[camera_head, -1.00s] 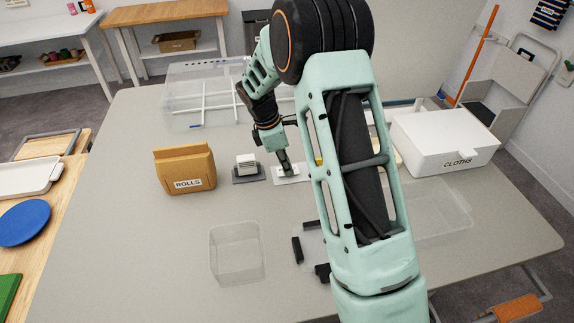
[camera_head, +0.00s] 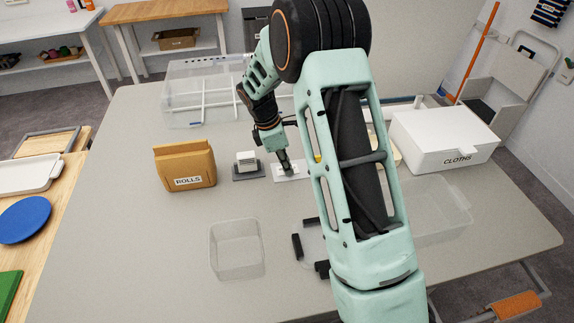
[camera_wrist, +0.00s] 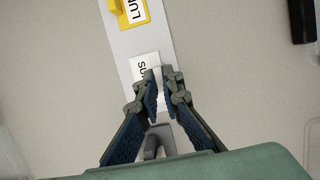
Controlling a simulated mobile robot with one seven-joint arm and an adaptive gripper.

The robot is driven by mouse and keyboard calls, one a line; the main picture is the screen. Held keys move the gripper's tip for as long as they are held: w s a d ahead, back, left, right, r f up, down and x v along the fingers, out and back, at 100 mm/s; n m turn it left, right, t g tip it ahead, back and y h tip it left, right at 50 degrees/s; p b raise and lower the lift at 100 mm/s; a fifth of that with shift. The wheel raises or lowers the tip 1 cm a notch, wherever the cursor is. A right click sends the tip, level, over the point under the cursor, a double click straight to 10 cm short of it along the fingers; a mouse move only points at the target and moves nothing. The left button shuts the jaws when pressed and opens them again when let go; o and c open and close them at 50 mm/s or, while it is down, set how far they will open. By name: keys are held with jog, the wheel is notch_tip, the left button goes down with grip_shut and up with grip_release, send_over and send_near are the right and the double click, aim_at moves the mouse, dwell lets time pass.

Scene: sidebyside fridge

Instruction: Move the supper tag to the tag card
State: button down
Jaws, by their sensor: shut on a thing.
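The supper tag (camera_wrist: 142,66), a white label with "SU" showing, is at the tips of my gripper (camera_wrist: 161,83) in the wrist view. My fingers are shut on its pale upright part, and they hide the rest of the lettering. The tag lies over the long light-grey tag card (camera_wrist: 140,42); I cannot tell whether it touches the card. A yellow-framed tag reading "LU" (camera_wrist: 131,14) is farther up the same card. In the head view my gripper (camera_head: 287,168) points down at the card (camera_head: 282,177), whose right part is hidden by my arm.
A grey stand with a white block (camera_head: 247,164) and a brown ROLLS bag (camera_head: 185,168) are left of the card. A clear bin (camera_head: 236,250) stands in front. A white CLOTHS box (camera_head: 443,140) is to the right. The table's left front is clear.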

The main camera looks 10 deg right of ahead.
jog(key=c, duration=2)
grip_release()
jog(key=shift+f, duration=0.1)
jog(key=v, duration=1.2)
